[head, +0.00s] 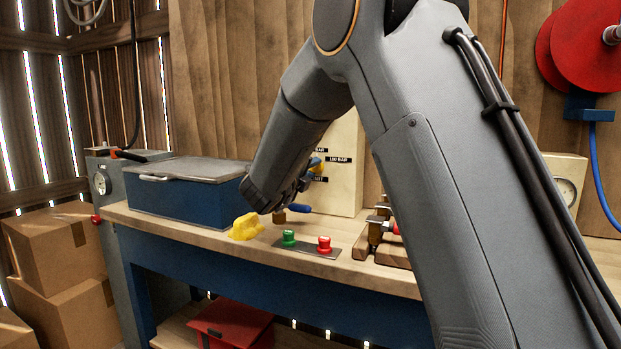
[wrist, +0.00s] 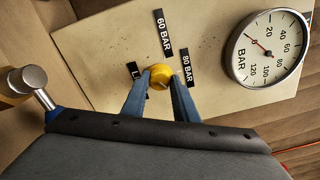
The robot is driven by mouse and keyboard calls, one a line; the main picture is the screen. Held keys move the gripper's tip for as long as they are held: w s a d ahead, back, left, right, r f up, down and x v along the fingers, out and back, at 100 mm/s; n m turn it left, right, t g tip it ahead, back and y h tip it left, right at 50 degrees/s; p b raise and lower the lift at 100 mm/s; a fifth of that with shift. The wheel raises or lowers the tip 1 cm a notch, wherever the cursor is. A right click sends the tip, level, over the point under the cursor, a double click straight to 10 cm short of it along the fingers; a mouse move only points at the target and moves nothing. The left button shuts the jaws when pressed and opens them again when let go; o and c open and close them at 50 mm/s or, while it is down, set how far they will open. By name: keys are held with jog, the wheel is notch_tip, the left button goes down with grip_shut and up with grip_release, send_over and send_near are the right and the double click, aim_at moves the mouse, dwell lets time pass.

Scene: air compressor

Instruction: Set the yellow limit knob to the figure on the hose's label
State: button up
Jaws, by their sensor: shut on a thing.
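The yellow limit knob (wrist: 160,76) sits on a cream panel (wrist: 100,60) in the wrist view. My gripper (wrist: 161,82) is shut on the knob, one blue-grey finger on each side of it. Black labels on the panel read "60 BAR" (wrist: 163,33) above the knob and "80 BAR" (wrist: 186,67) to its right. A third label (wrist: 135,72) to its left is mostly hidden by a finger. A round gauge (wrist: 266,50) marked BAR is at the right. In the head view my arm covers much of the panel (head: 345,150). I cannot make out the hose's label.
The bench (head: 330,260) holds a blue box (head: 190,195), a yellow cloth-like item (head: 246,227), a green button (head: 289,238) and a red button (head: 324,244). A wooden block with metal clamps (head: 376,235) stands beside my arm. A red reel (head: 590,45) hangs at the right.

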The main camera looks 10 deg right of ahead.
jog(key=shift+m, duration=0.3)
jog(key=o, duration=1.1)
jog(key=shift+c, duration=0.2)
jog(key=shift+s+a, duration=0.1)
jog(key=v, duration=0.7)
jog(key=shift+s+a, duration=0.15)
jog(key=shift+s, duration=0.05)
